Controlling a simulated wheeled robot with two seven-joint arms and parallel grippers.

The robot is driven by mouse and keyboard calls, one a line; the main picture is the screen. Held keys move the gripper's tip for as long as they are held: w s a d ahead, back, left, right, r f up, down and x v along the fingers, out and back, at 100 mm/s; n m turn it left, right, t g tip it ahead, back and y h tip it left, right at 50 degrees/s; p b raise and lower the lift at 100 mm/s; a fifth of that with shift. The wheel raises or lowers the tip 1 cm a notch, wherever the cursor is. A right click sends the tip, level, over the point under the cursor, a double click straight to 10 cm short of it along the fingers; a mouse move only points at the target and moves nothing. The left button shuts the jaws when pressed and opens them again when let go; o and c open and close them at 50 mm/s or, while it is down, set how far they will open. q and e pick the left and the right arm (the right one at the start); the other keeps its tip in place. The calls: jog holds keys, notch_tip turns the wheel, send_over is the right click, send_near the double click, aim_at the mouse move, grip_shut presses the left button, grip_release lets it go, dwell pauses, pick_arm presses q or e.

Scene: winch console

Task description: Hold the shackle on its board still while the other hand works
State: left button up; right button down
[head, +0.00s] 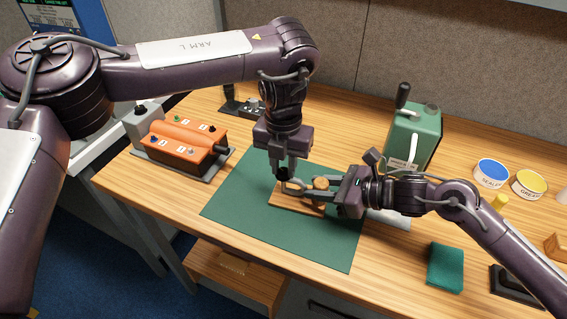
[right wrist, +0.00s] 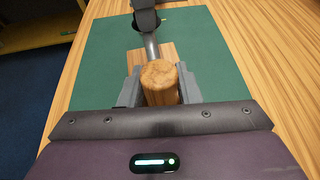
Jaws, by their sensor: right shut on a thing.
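The wooden board (head: 283,199) lies on the green mat (head: 235,210), with the grey metal shackle (head: 296,187) on it. In the right wrist view a grey metal part, apparently the shackle (right wrist: 152,47), runs from the board (right wrist: 168,52) towards my left gripper. My left gripper (head: 283,176) points down at the shackle's left end; whether its fingers are closed on it is hidden. My right gripper (head: 334,197) reaches in from the right and is shut on a round wooden post (right wrist: 159,82) at the board's near end, one finger on each side.
An orange control box (head: 182,138) stands at the left on the bench. A green winch housing (head: 413,138) stands behind my right gripper. Blue and yellow tins (head: 491,172) and a folded green cloth (head: 445,267) are at the right. The mat's front part is clear.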

pick_arm(q)
grip_shut()
jog(key=m, duration=0.5)
jog(key=shift+m, duration=0.6)
jog(key=m, duration=0.5)
jog(key=o, duration=0.7)
grip_release()
jog(key=shift+c, duration=0.2)
jog(key=shift+r, duration=0.1)
jog(key=shift+r, duration=1.45)
